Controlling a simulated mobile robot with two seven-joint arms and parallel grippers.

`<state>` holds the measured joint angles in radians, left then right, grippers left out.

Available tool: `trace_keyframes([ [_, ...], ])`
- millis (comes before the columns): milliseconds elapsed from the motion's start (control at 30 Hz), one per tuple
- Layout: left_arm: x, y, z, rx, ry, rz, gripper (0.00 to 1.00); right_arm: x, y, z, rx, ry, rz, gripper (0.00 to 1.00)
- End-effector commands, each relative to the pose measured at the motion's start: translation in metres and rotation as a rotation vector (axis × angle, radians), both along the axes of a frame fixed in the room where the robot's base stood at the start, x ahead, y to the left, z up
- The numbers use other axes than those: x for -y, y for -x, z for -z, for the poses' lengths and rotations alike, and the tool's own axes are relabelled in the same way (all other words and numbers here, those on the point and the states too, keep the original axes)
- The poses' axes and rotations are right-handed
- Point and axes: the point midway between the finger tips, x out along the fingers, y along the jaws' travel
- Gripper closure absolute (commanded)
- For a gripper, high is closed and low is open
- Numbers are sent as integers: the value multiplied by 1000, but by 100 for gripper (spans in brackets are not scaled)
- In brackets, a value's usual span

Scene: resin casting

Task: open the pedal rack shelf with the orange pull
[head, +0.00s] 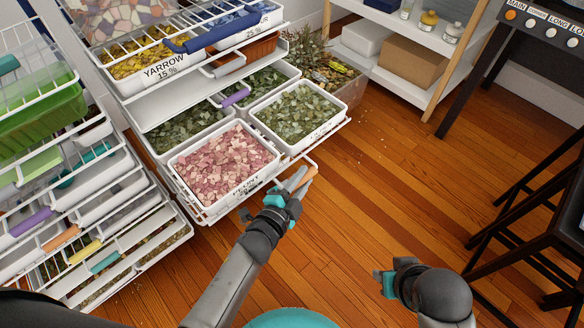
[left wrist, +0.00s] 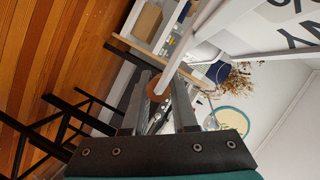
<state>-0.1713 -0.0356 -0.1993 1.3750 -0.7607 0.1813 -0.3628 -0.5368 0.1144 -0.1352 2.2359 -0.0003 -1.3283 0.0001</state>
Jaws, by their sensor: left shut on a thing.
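The white wire shelf (head: 222,208) holds a bin of pink petals (head: 225,160) and bins of green leaves (head: 300,108). It stands out from the rack, beyond the shelf above it. My left gripper (head: 298,182) is shut on the orange pull (head: 312,172) at the shelf's front right. In the left wrist view the orange pull (left wrist: 157,94) sits between the fingers, below a white bar. The fingers hide part of it. My right gripper (head: 384,284) is low over the floor, away from the rack; its fingertips are mostly hidden.
A second wire rack at the left has purple, orange (head: 61,238), yellow and teal pulls. A dark stool (head: 540,215) stands at the right. A white shelf unit (head: 410,65) with a cardboard box (head: 414,62) is behind. Wood floor (head: 390,180) between is clear.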

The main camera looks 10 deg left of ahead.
Motion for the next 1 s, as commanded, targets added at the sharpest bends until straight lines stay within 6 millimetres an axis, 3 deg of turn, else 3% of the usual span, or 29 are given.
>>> trace_keyframes([
  [233,14,13,1,-2,0,0,100,0,0,1,-1,-1,0,69],
  [633,16,14,1,-2,-2,0,100,-1,0,1,1,-1,0,69],
  [667,16,14,1,-2,-2,0,73,-1,0,1,1,-1,0,69],
  [900,16,13,1,-1,-1,0,46,-1,-1,1,1,-2,-1,69],
  [1000,16,13,1,-1,-1,1,44,-1,-1,1,2,-2,-1,69],
])
